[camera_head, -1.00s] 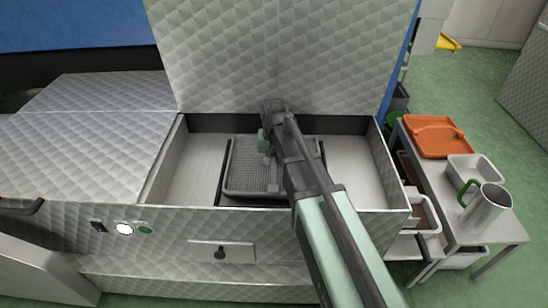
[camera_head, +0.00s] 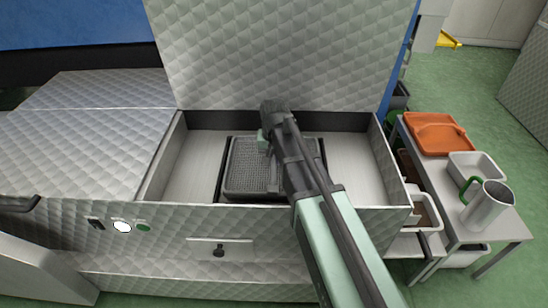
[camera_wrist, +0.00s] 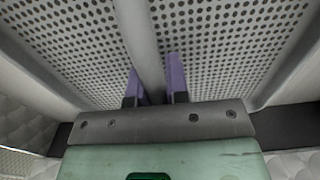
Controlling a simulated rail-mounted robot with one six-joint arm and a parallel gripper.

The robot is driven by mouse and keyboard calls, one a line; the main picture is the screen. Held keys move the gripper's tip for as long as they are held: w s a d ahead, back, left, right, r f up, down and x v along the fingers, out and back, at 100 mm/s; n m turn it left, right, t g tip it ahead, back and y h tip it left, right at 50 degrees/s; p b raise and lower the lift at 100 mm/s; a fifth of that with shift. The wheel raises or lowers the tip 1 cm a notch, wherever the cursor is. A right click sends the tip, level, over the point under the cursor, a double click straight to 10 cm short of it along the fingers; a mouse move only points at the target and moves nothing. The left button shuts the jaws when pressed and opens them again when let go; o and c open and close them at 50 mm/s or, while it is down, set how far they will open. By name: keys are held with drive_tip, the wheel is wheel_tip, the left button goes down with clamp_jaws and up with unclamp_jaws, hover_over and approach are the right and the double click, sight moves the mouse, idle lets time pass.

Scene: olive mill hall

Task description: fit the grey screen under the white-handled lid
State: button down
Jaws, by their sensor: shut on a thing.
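The grey screen (camera_head: 245,168) is a perforated rectangle inside the open bay of the machine. It lies about level between dark side rails, and its right part is hidden behind my arm. In the wrist view its holed sheet (camera_wrist: 220,50) fills the background. My gripper (camera_wrist: 155,85) is shut on the bar across the screen, one purple finger on each side. In the head view the fingertips are hidden. The quilted metal lid (camera_head: 285,55) stands raised behind the bay; no white handle shows on it. Whether the screen is fully seated I cannot tell.
Bay walls (camera_head: 160,165) surround the screen, with bare floor left and right of it. A closed quilted cover (camera_head: 80,145) lies to the left. On the right a side table holds an orange tray (camera_head: 440,135), a white tub (camera_head: 475,168) and a metal jug (camera_head: 488,205).

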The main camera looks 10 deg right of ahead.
drive_tip(key=shift+f+b, duration=0.8)
drive_tip(key=shift+f, duration=0.1)
drive_tip(key=c, duration=1)
unclamp_jaws()
drive_tip(key=shift+c, duration=0.2)
wheel_tip(320, 180, up, 11)
drive_tip(key=p, duration=1.1)
drive_tip(key=shift+r, duration=0.1)
drive_tip(key=shift+f, duration=0.2)
drive_tip(key=s+n, duration=0.3)
drive_tip(key=s, duration=1.6)
wheel_tip(320, 180, up, 28)
drive_tip(key=w+p, duration=0.2)
drive_tip(key=p, duration=2.6)
drive_tip(key=shift+w, duration=0.25)
